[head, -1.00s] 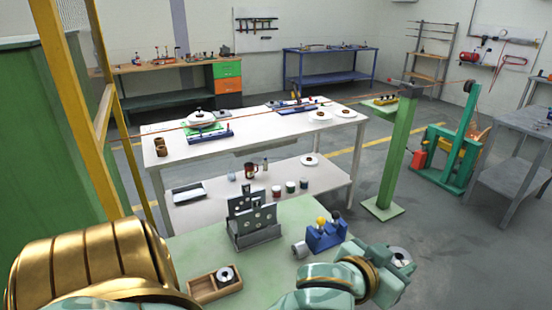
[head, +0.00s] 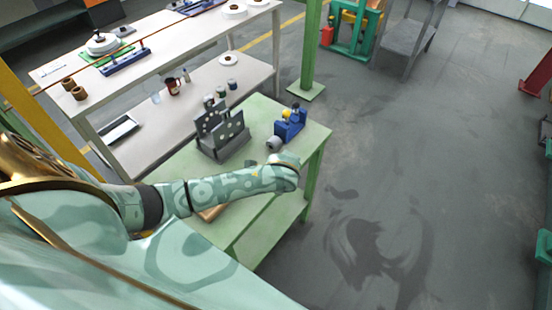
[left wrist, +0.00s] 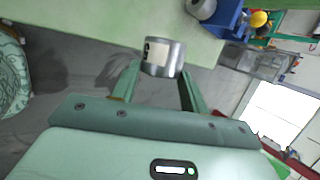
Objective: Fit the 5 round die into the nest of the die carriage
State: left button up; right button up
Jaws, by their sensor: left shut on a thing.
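In the head view, my left gripper (head: 287,172) is over the right part of the green bench (head: 262,218); the die is hard to make out there. A grey plate stand with round holes (head: 222,130) and a blue fixture with a yellow knob (head: 290,126) stand beyond the gripper. I cannot identify the die carriage or its nest. My right gripper is out of view.
Another silver cylinder (head: 274,143) lies beside the blue fixture. A wooden box (head: 210,213) is mostly hidden behind my left arm. A white two-level table (head: 190,45) stands behind the bench, with a green post (head: 310,50) near it.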

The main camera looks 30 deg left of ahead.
pick_arm(q)
jog(key=a, duration=0.2)
jog(key=shift+s+a+f+m, duration=0.2)
jog(key=shift+a+f+m, duration=0.1)
jog(key=shift+f, duration=0.1)
jog(key=shift+f+y, duration=0.3)
notch_tip(320, 180, down, 4)
jog(key=b, duration=0.5)
jog(key=shift+f+b, duration=0.2)
jog(key=shift+b, duration=0.2)
jog(key=shift+w+f+b, duration=0.1)
jog(key=shift+f+b, duration=0.7)
jog(key=shift+b, duration=0.3)
jog(key=o, duration=1.5)
jog(key=shift+d, duration=0.1)
jog(key=shift+s+f, duration=0.2)
jog(key=shift+s, duration=0.05)
